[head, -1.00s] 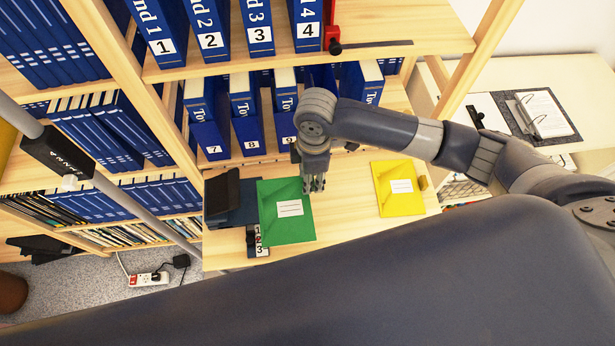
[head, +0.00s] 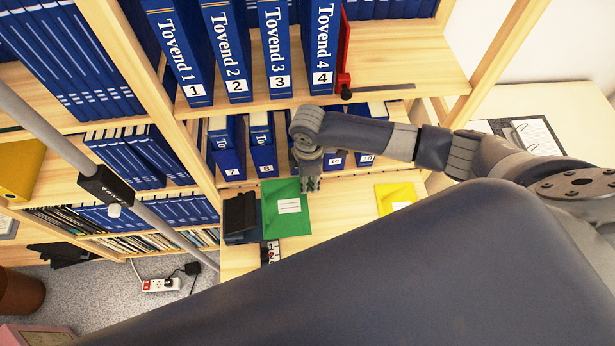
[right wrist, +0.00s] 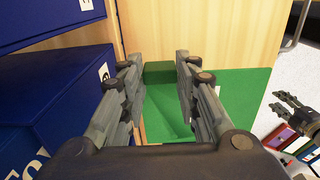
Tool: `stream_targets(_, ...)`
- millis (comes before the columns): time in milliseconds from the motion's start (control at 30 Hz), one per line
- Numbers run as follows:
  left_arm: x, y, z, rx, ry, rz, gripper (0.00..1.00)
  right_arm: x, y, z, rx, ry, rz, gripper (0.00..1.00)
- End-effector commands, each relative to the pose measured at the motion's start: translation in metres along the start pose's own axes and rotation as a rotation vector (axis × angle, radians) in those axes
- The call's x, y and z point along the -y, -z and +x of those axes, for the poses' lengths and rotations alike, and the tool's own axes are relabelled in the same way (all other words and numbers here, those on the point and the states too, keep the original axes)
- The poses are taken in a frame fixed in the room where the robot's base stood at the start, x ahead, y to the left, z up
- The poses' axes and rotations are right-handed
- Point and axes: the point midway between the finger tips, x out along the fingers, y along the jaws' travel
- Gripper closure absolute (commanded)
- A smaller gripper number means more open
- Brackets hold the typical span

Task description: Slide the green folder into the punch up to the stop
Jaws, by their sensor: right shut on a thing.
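The green folder (head: 283,218), with a white label, lies flat on the wooden desk. Its left edge meets the black punch (head: 240,218); how deep it sits there cannot be told. My right gripper (head: 310,187) is over the folder's upper right part. In the right wrist view its fingers (right wrist: 160,75) close around a small green block (right wrist: 158,72) on the folder (right wrist: 215,110). A grey gripper, apparently my left one (right wrist: 288,102), shows at the right of that view; its jaws are too small to judge. It is not in the head view.
A yellow folder (head: 397,197) lies to the right on the desk. A small black piece with number labels (head: 270,252) is by the green folder's lower left corner. Blue binders (head: 262,145) stand behind. The desk between the folders is bare.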

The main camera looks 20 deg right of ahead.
Motion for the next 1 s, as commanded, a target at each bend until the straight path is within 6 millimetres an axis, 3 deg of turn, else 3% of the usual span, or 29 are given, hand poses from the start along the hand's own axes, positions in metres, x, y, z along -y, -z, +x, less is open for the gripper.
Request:
stream_targets(167, 0.0, 0.001, -0.009, -0.001, 0.0, 0.0, 0.6, 0.0, 0.0, -0.003, 0.0, 0.001, 0.002, 0.94)
stream_targets(633, -0.001, -0.001, 0.021, -0.001, 0.0, 0.0, 0.6, 0.0, 0.0, 0.048, 0.0, 0.001, 0.001, 0.94)
stream_targets(1000, -0.001, -0.002, 0.029, -0.001, -0.001, 0.0, 0.6, 0.0, 0.035, 0.057, -0.001, 0.0, 0.0, 0.94)
